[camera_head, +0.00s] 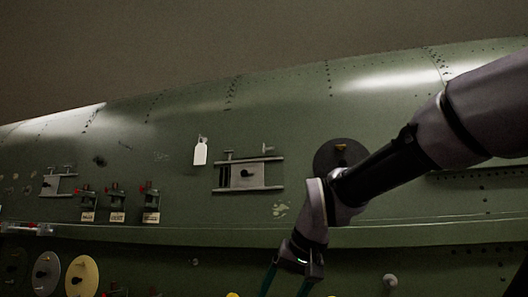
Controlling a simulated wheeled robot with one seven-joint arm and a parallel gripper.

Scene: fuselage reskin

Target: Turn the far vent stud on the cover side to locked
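A vent with a sliding cover (246,175) sits on the green fuselage skin right of the middle-left, with a dark knob on its face and dark slots at its left end. Small upright studs show along its top rail, one at the left (228,155) and one at the right (266,148). A similar smaller vent (57,183) is farther left. I cannot tell the lock state of any stud. My gripper (287,287) points down at the bottom edge, below and right of the larger vent and apart from it. Its two teal fingers stand apart; their tips are cut off.
A dark round disc (325,156) with an orange mark is partly behind my arm. Several red-topped clamps (151,201) stand between the vents. Pale discs (82,276) lie lower left. A ledge (200,235) runs across below.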

